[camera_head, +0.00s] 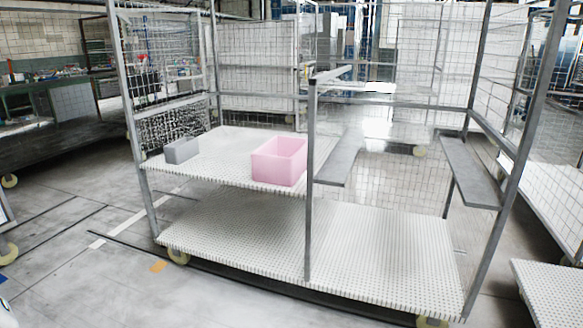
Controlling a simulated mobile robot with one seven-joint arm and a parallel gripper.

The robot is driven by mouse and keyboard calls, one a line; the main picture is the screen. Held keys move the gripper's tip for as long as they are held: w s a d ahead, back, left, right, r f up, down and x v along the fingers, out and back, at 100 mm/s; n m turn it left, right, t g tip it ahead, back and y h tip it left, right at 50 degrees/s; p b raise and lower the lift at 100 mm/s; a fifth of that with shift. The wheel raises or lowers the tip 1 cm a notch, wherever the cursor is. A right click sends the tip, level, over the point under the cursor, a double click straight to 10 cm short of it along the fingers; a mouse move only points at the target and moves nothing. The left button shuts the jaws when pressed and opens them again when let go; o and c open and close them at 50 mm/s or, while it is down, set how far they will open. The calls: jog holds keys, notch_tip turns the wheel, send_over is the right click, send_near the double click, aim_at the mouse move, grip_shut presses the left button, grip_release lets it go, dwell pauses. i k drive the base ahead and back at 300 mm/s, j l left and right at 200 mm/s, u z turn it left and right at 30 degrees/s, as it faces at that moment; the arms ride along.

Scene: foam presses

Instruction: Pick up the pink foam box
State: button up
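The pink foam box (279,162) is open at the top and stands upright on the white middle shelf (222,167) of a wheeled metal cage cart. It sits near the shelf's right front, just left of a grey upright post. My gripper is not in view in the head camera, so I cannot see its state.
A small grey box (181,150) stands at the shelf's left front. The cart's post (310,190) rises close to the pink box's right. The lower shelf (330,250) is empty. Grey ledges (468,175) are at the right. Floor at the front left is clear.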

aim_at(282, 162)
jog(key=i+j, duration=0.1)
jog(key=i, duration=2.4)
jog(key=i+l+z, duration=0.4)
jog(key=i, duration=0.3)
